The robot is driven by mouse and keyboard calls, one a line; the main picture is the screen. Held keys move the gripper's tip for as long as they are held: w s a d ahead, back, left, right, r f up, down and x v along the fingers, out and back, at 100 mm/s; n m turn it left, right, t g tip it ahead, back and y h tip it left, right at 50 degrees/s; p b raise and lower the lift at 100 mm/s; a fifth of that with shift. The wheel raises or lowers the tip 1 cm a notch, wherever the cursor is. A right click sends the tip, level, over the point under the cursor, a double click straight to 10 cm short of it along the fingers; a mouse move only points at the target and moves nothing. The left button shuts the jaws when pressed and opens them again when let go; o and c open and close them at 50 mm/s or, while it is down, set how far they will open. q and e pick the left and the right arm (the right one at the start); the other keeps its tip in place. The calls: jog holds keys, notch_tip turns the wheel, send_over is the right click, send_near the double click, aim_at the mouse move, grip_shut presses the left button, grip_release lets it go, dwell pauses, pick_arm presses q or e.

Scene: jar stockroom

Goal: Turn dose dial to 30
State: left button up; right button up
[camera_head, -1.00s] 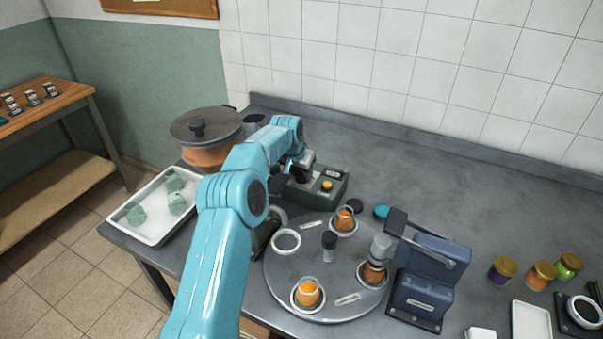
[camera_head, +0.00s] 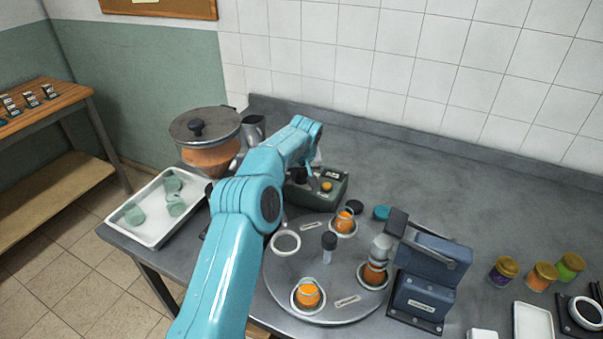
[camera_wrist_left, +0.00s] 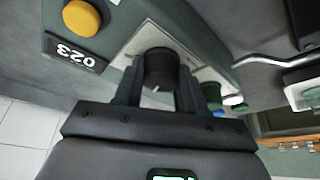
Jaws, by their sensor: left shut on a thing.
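The dose dial (camera_wrist_left: 160,68) is a dark round knob with a pale pointer mark. It stands on a light plate on the green control box (camera_head: 322,192). My left gripper (camera_wrist_left: 158,88) has one finger on each side of the dial and is shut on it. In the head view the left gripper (camera_head: 308,172) is at the box, partly hidden by my arm. A small display (camera_wrist_left: 75,53) beside the dial appears upside down in the wrist view and seems to read 023. A yellow button (camera_wrist_left: 84,17) is near the display. My right gripper is not in view.
A round turntable (camera_head: 315,260) with jars in holders stands in front of the box. A blue press-like device (camera_head: 428,275) is at its right. The back right bench is clear.

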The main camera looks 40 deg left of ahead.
pick_arm(q)
jog(key=shift+r, duration=0.4)
jog(key=o, duration=1.1)
jog(key=shift+c, duration=0.2)
jog(key=shift+s+d+r, duration=0.1)
jog(key=shift+s+d, duration=0.05)
jog(key=shift+s, duration=0.05)
jog(key=shift+w+f, duration=0.2)
jog(key=shift+r, duration=0.25)
jog(key=b+v, duration=0.2)
jog(key=v, duration=1.4)
jog(key=shift+s, duration=0.3)
